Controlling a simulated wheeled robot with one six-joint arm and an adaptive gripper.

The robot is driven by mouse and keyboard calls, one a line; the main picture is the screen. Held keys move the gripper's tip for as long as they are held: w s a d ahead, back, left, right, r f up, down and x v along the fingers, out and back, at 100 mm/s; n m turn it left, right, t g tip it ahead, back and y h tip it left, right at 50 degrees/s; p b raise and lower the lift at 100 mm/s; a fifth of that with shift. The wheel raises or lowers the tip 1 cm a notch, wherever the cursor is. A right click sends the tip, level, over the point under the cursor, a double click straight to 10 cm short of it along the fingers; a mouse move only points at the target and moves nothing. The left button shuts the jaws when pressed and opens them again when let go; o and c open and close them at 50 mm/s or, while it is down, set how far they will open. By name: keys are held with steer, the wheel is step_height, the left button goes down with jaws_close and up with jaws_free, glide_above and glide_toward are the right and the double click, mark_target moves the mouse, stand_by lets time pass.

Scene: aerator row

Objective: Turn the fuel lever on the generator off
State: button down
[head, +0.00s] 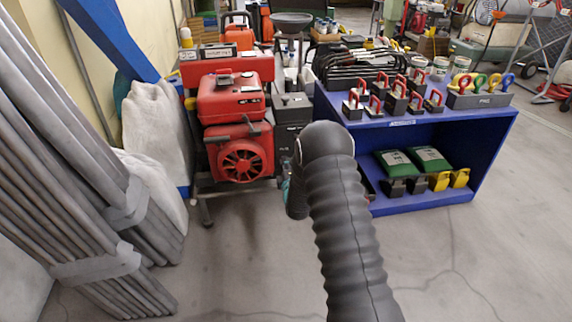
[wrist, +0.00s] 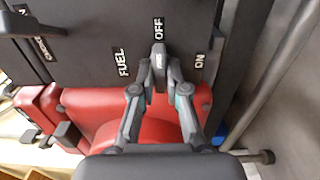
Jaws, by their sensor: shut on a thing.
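In the wrist view the fuel lever (wrist: 160,68) is a short dark grey handle on a dark panel (wrist: 95,50). Its end points up toward the OFF label (wrist: 158,27). The ON label (wrist: 199,62) is to its right and the FUEL label (wrist: 123,62) to its left. My gripper (wrist: 160,86) has a finger on each side of the lever and is shut on it. In the head view the red generator (head: 232,97) stands left of my arm. My arm hides the lever and most of my gripper there.
A second dark lever (wrist: 32,27) sits at the panel's left by a CHOKE label (wrist: 41,47). A grey tube (wrist: 285,65) runs along the right. A blue shelf (head: 425,130) with shackles stands right of the generator. Grey poles (head: 70,180) lean at left. The front floor is clear.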

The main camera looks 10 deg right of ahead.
steer(key=shift+w+a+r, duration=0.2)
steer(key=shift+a, duration=0.05)
steer(key=c, duration=1.3)
jaws_free()
steer(key=shift+o, duration=0.6)
steer(key=shift+a+f, duration=0.1)
steer(key=s, duration=1.2)
steer(key=shift+d, duration=0.2)
